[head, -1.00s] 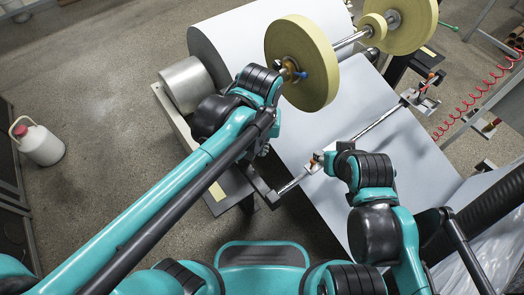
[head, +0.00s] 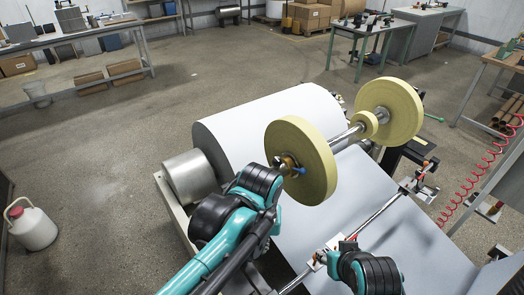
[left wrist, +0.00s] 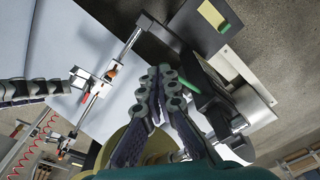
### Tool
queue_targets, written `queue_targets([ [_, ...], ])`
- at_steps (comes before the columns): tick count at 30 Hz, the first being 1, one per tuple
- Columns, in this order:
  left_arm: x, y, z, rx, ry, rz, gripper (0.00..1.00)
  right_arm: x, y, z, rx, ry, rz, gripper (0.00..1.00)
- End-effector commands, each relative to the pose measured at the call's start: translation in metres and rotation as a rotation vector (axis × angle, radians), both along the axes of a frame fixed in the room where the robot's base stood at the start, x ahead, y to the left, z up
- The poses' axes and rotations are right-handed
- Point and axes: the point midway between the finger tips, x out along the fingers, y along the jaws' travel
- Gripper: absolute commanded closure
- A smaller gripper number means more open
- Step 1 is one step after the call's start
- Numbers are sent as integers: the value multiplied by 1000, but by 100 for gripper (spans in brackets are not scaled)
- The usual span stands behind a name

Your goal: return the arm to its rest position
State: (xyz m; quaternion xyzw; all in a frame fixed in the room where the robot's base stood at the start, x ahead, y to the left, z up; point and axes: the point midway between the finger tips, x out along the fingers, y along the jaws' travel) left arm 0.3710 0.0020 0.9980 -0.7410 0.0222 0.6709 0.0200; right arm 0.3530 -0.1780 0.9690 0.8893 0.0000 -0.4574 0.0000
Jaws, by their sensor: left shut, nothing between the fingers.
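My left arm (head: 240,208) comes in from the lower left in the head view, its wrist beside the near yellow roll. My left gripper is hidden there. In the left wrist view my left gripper (left wrist: 163,82) shows its dark padded fingers together, with nothing between them. My right arm (head: 366,272) is at the lower edge of the head view, over the grey sheet; its gripper is hidden there. A dark ribbed finger, seemingly of my right gripper (left wrist: 25,92), enters at the left edge of the left wrist view; its opening cannot be told.
The coating machine carries a large white paper roll (head: 265,125) and a shaft with yellow rolls (head: 300,160). A metal rod with clamps (head: 375,217) crosses the sheet. A red coiled hose (head: 478,178) hangs at right. A white jug (head: 33,228) stands on open floor at left.

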Motion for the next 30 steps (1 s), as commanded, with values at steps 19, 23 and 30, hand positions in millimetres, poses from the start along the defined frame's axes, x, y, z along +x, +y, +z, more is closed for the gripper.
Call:
queue_targets([
  [19,-15,163,-26,-35,-466,58,100,0,0,0,0,0,0,60],
  [23,-18,175,-29,-18,-516,60,100,0,0,0,0,0,0,60],
  [30,-17,177,-29,-15,-523,58,100,0,0,0,0,0,0,60],
])
